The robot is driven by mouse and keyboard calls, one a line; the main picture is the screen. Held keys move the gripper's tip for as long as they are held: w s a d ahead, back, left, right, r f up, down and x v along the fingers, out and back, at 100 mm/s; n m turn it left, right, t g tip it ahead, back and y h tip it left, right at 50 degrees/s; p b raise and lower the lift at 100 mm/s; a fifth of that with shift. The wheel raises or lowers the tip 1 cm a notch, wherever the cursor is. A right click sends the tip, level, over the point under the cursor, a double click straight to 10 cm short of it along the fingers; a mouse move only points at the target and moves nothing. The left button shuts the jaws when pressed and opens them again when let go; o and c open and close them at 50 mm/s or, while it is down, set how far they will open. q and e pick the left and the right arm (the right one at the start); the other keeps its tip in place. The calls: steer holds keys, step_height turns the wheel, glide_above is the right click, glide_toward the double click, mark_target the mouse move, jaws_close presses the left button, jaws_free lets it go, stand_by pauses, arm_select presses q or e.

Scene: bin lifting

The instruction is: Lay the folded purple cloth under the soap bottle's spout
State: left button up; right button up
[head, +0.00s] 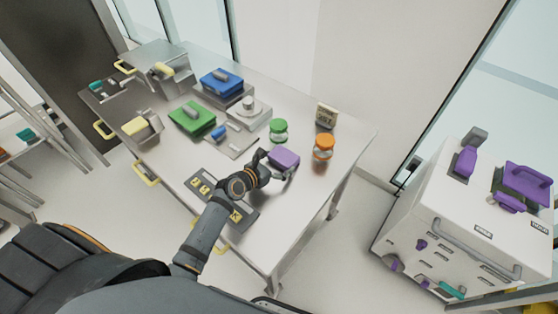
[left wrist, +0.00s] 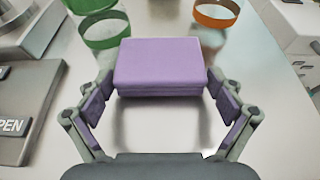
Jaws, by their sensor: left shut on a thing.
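The folded purple cloth (head: 285,157) is a thick, flat block at the right part of the metal table. In the left wrist view the purple cloth (left wrist: 160,65) lies across the middle, between the fingers. My left gripper (head: 268,160) is shut on it; in the left wrist view the fingertips (left wrist: 159,85) meet its left and right sides. Whether the cloth touches the table is hard to tell. I cannot make out a soap bottle or its spout for certain. My right gripper is not in view.
A green-lidded jar (head: 278,130) and an orange-lidded jar (head: 323,150) stand beyond the cloth, near a small sign block (head: 326,115). Green (head: 190,118) and blue (head: 221,82) boxes stand farther left. A dark panel (head: 243,213) lies near the front edge. A white cabinet (head: 450,215) stands right.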

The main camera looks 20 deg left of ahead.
mark_target(278, 161)
arm_select(q)
step_height(278, 161, up, 3)
steer(key=p, duration=0.3)
steer(key=shift+r, duration=0.15)
steer(key=s+d+r+p, duration=0.6)
steer(key=s+r+p, duration=0.3)
steer(key=s+p, duration=0.3)
steer(key=shift+s, duration=0.3)
